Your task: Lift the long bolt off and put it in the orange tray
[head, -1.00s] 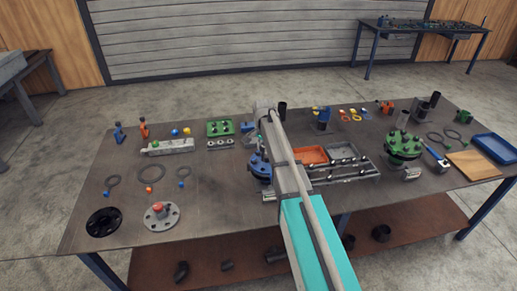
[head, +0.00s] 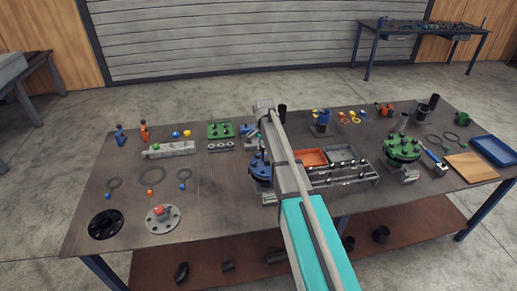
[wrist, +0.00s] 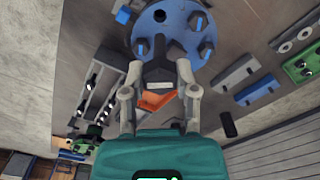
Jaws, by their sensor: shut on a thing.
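In the wrist view my gripper (wrist: 158,80) is shut, its two pale fingers around a dark, angular piece (wrist: 157,70) that appears to be the head of the long bolt. I cannot tell how far the bolt is out of the flange. In the head view the blue flange (head: 259,172) stands left of my arm, which hides my fingers and the bolt. The orange tray (head: 311,157) lies just right of my arm; part of it is hidden.
A grey tray (head: 342,153) adjoins the orange tray. A rack with several bolts (head: 345,176) stands in front of them. The table's front left centre is mostly clear.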

